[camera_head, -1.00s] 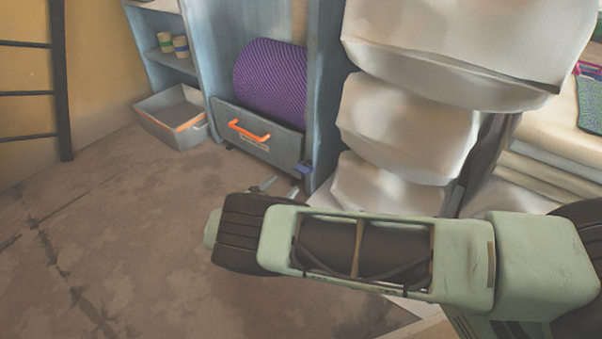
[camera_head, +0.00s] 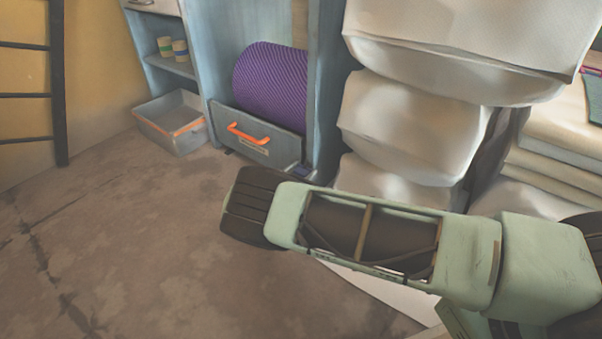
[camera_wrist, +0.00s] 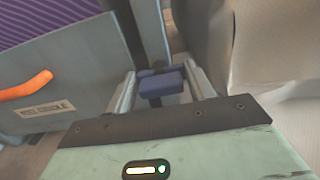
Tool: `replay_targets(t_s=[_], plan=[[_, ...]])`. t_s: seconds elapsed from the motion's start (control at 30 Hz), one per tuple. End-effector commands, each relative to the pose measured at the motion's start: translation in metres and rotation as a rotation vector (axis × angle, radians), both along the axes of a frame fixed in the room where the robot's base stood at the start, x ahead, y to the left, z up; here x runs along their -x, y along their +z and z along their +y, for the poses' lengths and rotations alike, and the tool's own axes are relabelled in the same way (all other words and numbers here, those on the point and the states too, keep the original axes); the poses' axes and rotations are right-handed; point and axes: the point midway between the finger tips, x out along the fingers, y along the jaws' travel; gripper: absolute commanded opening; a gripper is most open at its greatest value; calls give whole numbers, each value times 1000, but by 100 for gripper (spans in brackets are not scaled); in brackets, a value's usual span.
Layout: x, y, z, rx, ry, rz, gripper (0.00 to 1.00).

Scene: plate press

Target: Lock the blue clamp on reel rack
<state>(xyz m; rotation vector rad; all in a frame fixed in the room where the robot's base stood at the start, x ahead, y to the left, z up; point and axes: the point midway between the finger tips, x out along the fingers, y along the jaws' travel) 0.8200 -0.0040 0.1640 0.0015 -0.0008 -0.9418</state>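The blue clamp (camera_wrist: 163,84) is a small dark blue block at the lower right corner of the reel rack (camera_wrist: 75,85), seen in the wrist view. My gripper (camera_wrist: 163,73) is open, with one pale finger on each side of the clamp. Small gaps seem to show between the fingers and the clamp; I cannot tell whether either touches it. In the head view the rack (camera_head: 262,130) holds a purple reel (camera_head: 270,85) behind a grey front panel with an orange handle (camera_head: 248,134).
White stacked sacks (camera_head: 405,125) stand close to the right of the rack, beside my arm. A grey metal bin (camera_head: 172,125) sits on the floor to the left, below a shelf with small rolls (camera_head: 172,48). The floor (camera_head: 120,230) in front is clear.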

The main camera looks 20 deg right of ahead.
Motion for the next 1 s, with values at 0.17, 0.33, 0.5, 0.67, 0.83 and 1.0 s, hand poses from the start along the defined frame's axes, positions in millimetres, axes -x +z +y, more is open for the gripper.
replay_targets(t_s=[0.17, 0.33, 0.5, 0.67, 0.83, 1.0], plan=[[1, -1, -1, 1, -4, 0, 26], [2, -1, -2, -2, -7, -4, 26], [3, -1, -2, -24, -9, -38, 26], [4, -1, -3, -75, -10, -108, 26], [5, -2, -3, -156, -8, -221, 26], [6, -3, -5, -250, -10, -351, 26]])
